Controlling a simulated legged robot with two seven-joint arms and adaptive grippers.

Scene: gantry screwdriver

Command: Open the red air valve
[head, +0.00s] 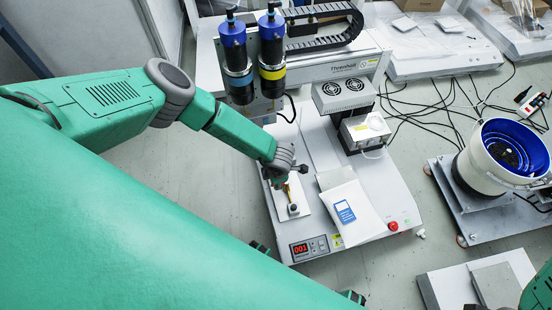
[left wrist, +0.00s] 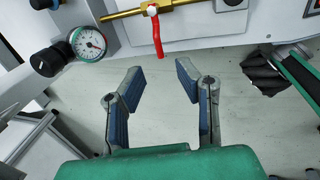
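In the left wrist view, the red air valve (left wrist: 157,36) is a red lever on a brass pipe (left wrist: 195,13) along a white panel. The lever points down in the picture, crosswise to the pipe. My left gripper (left wrist: 158,71) is open, its two blue-padded fingers apart. The lever's tip shows beyond and roughly centred on the gap. The fingers do not touch the lever, and nothing is between them. In the head view, I cannot make out the valve, and my large green arm covers much of the lower left. My right gripper cannot be identified.
A round gauge (left wrist: 88,42) with a black knob (left wrist: 46,62) sits left of the valve. A black part on a green link (left wrist: 302,75) is at right. The machine base (head: 390,190) carries a red button (head: 393,226). A blue-lined bowl (head: 477,165) stands right.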

